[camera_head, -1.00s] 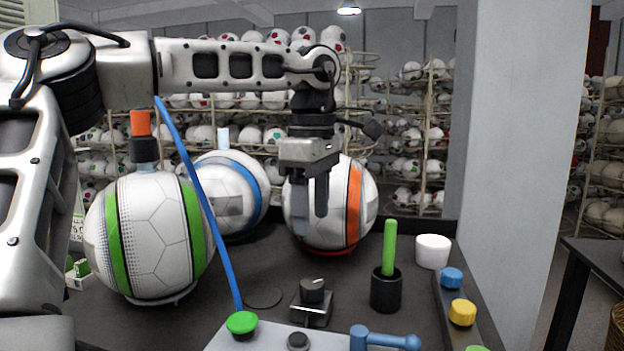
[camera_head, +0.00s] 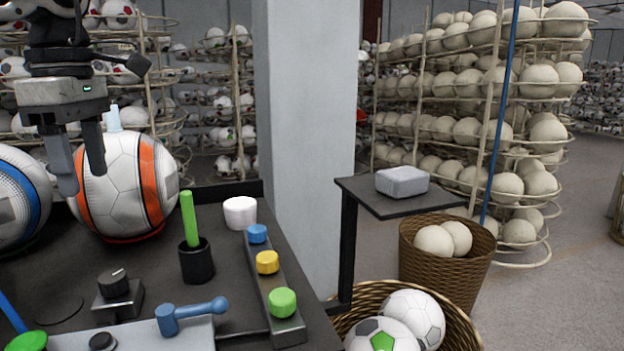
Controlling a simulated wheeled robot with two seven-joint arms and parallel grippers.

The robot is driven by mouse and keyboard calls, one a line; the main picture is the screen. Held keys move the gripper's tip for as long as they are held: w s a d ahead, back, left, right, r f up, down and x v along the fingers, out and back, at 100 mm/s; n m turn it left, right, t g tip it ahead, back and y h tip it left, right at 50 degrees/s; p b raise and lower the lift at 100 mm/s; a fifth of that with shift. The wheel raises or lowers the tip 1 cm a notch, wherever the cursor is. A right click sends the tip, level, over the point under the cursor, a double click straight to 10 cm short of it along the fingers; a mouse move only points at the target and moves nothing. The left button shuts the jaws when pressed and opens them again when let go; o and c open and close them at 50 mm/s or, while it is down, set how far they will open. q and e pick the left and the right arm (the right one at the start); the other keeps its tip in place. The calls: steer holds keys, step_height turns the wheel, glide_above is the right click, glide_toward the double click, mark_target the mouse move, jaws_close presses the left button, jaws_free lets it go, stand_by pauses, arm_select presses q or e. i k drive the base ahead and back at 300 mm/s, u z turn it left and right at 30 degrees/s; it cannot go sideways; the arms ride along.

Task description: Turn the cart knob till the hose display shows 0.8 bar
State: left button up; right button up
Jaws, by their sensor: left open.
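The black cart knob (camera_head: 113,283) sits on a small metal block on the dark cart top (camera_head: 215,272), at the lower left. A light pointer mark shows on its top. My left gripper (camera_head: 82,180) hangs fingers down at the upper left, open and empty. It is above and behind the knob in the picture, in front of the orange-striped ball (camera_head: 116,190), apart from the knob. The blue hose (camera_head: 12,315) shows only as a short piece at the left edge. I see no readable hose display. My right gripper is out of view.
Near the knob are a blue lever (camera_head: 190,313), a black cup (camera_head: 197,262) with a green stick, a white round tub (camera_head: 240,212), and a strip with blue, yellow and green caps (camera_head: 282,302). A pillar (camera_head: 308,120) stands behind. Baskets of balls stand at the right.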

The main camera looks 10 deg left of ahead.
mark_target(113, 283)
steer(key=k, duration=1.5)
